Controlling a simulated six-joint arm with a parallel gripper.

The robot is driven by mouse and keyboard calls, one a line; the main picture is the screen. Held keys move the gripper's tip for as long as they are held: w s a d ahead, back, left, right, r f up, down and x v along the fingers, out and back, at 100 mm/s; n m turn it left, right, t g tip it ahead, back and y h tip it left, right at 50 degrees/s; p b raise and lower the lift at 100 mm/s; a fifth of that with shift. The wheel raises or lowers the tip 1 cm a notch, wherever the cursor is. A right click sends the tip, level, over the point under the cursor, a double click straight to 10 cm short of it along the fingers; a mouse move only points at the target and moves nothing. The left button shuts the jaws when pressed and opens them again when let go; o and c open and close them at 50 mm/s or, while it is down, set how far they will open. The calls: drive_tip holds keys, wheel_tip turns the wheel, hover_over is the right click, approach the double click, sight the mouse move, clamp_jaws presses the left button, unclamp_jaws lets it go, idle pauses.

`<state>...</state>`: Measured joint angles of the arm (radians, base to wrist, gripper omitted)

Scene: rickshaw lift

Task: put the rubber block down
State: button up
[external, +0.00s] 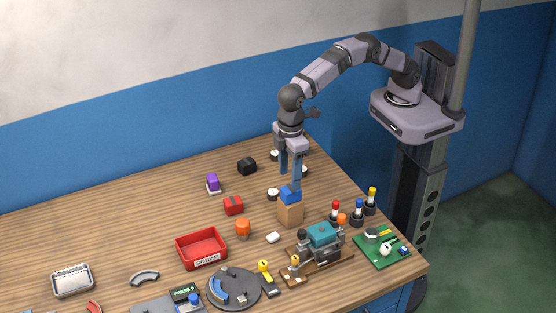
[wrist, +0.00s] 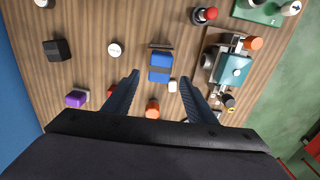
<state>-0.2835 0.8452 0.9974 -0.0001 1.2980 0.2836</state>
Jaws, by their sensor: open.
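A black block (external: 247,166), which may be the rubber one, sits on the table toward the back; it also shows in the wrist view (wrist: 57,50). A blue block (external: 290,194) rests on top of an upright wooden block (external: 290,214). I cannot tell by sight which block is rubber. My gripper (external: 291,181) points down over the blue block, its fingers apart. In the wrist view the blue block (wrist: 160,67) lies ahead between the fingertips with space on both sides. Nothing is held. Whether a fingertip touches the blue block is unclear.
A teal-topped fixture (external: 322,236) stands to the right, with several coloured knobbed posts behind it. A red scrap bin (external: 202,262), an orange cylinder (external: 243,228), a red block (external: 233,205) and a purple block (external: 212,182) are to the left. The far-left table is mostly clear.

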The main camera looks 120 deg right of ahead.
sight(290, 186)
drive_tip(key=shift+r, duration=2.75)
drive_tip(key=s+d+f, duration=0.3)
drive_tip(key=s+d, duration=0.2)
drive_tip(key=s, duration=0.5)
drive_tip(key=s+d+f, duration=0.3)
drive_tip(key=s+d, duration=0.2)
drive_tip(key=s, duration=0.5)
drive_tip(key=s+d+f, duration=0.3)
drive_tip(key=s+d, duration=0.2)
drive_tip(key=s, duration=0.5)
drive_tip(key=shift+s+d, duration=0.15)
drive_tip(key=shift+s, duration=0.1)
